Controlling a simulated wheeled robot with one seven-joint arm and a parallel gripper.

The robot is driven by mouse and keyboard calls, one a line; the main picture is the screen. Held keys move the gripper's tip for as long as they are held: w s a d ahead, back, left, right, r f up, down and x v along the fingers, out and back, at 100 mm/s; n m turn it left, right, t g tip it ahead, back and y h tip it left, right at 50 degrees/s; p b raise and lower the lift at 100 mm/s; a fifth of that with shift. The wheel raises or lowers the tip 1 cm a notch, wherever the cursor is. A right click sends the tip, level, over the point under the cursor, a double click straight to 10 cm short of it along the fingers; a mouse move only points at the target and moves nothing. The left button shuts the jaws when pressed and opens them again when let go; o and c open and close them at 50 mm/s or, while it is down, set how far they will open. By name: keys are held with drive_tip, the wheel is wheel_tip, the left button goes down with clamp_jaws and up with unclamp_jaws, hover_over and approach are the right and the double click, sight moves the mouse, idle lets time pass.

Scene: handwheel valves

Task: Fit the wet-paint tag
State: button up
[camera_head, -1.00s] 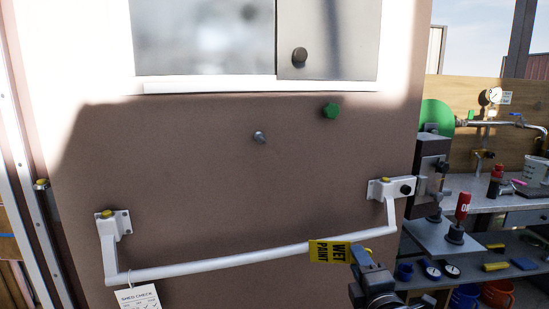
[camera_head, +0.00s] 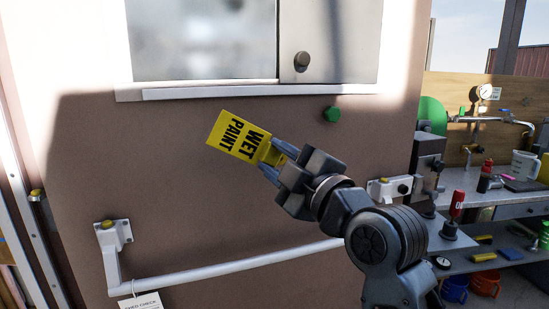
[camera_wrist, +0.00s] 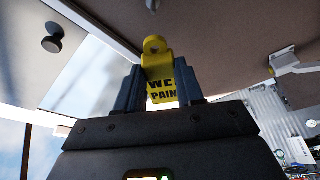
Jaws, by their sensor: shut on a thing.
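The yellow wet-paint tag (camera_head: 238,136) is held tilted in my gripper (camera_head: 271,157), in front of the brown door panel. My gripper is shut on it, and its printed sheet sticks out to the upper left in the head view. In the wrist view the tag (camera_wrist: 160,85) stands between the fingers (camera_wrist: 160,92), with a yellow holed lug at its far end. A small metallic piece (camera_wrist: 152,5) at the wrist view's top edge may be that peg.
A green knob (camera_head: 332,114) is on the panel, right of the tag. A dark knob (camera_head: 302,61) sits on the pane above. A white push bar (camera_head: 230,267) crosses below, with a paper label (camera_head: 141,301). A cluttered bench (camera_head: 515,200) stands right.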

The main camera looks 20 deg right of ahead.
sight(283, 161)
idle(0.3)
drive_tip(key=shift+w+d+b, duration=0.15)
drive_tip(key=shift+w+b, duration=0.15)
drive_tip(key=shift+w, duration=1.1)
drive_tip(key=shift+w+d+b, duration=0.1)
drive_tip(key=shift+w+b, duration=0.15)
drive_tip(key=shift+w, duration=1.15)
drive_tip(key=shift+w+d+b, duration=0.15)
drive_tip(key=shift+w+b, duration=0.5)
drive_tip(key=shift+w, duration=1.5)
drive_tip(key=o, duration=1.1)
drive_tip(key=shift+w, duration=0.1)
drive_tip(key=shift+f, duration=0.1)
drive_tip(key=b+v, duration=0.1)
drive_tip(key=v, duration=0.7)
drive_tip(key=shift+w, duration=0.1)
